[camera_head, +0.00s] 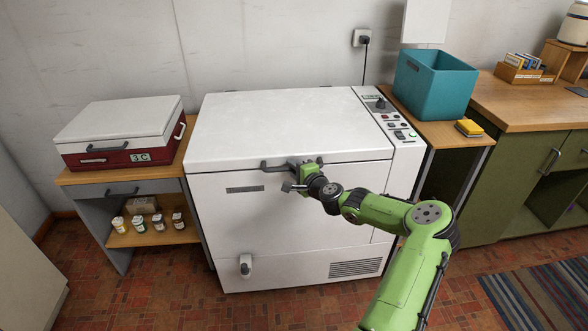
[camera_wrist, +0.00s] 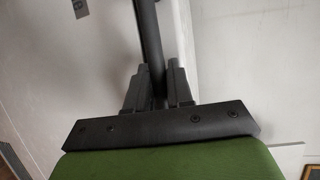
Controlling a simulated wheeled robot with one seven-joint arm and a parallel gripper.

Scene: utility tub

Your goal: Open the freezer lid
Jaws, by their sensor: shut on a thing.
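The white chest freezer (camera_head: 224,215) stands in the middle of the head view. Its lid (camera_head: 280,122) lies flat and looks closed on the body. A dark bar handle (camera_head: 271,165) runs along the lid's front edge. My gripper (camera_head: 300,172) is at this handle, on its right part, and hides some of it. In the wrist view, the dark fingers (camera_wrist: 158,88) of my gripper are shut on the handle bar (camera_wrist: 149,40), which runs up between them. The fingertip contact is partly hidden in the head view.
A control panel (camera_head: 394,120) lies right of the lid. A teal bin (camera_head: 433,84) and a yellow sponge (camera_head: 469,128) stand on the right-hand counter. A red-and-white case (camera_head: 118,132) sits on the left side table, with small jars (camera_head: 138,224) below. The wall is close behind the freezer.

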